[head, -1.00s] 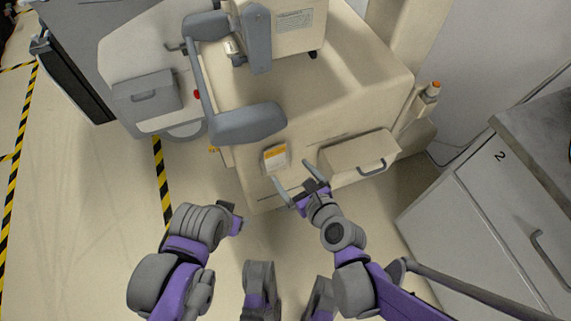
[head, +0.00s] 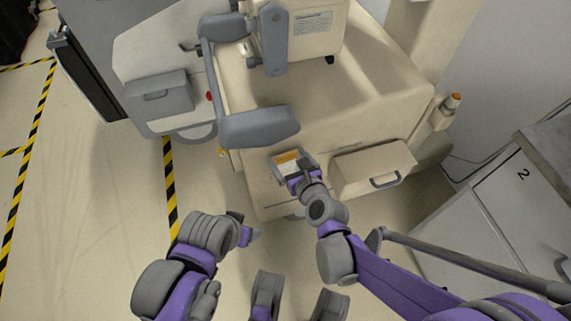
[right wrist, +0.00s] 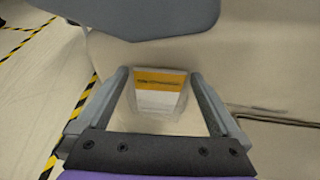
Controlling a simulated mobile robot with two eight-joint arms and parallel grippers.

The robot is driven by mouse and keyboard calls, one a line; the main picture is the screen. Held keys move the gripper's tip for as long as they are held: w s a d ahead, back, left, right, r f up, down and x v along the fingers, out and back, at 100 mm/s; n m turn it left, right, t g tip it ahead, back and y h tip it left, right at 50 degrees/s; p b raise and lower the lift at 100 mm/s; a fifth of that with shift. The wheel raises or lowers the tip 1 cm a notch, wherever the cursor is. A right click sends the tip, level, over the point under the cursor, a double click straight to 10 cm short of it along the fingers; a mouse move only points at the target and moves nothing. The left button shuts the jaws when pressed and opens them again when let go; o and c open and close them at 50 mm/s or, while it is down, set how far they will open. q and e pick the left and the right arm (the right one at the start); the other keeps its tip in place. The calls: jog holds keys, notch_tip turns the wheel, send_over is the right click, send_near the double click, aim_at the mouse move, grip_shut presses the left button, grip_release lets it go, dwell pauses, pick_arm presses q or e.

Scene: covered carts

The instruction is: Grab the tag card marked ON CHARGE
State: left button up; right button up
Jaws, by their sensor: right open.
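A tag card (head: 288,156) with an orange band over a white lower part is on the front face of the beige cart (head: 345,120). It also shows in the right wrist view (right wrist: 160,98), where its lettering is too small to read. My right gripper (head: 291,163) is open. Its two fingers stand on either side of the card, with the card framed between them in the right wrist view; I cannot tell whether they touch it. My left gripper (head: 246,231) is low and left of the card, and its jaws cannot be made out.
A grey padded handle (head: 259,127) hangs just above the card. A beige drawer box (head: 374,168) with a grey handle juts out to the right. A grey cabinet (head: 500,215) marked 2 stands further right. Floor at the left is clear.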

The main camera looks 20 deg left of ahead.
jog(key=shift+w+a+f, duration=0.1)
jog(key=shift+w+a, duration=0.1)
jog(key=c, duration=1.5)
jog(key=shift+r, duration=0.2)
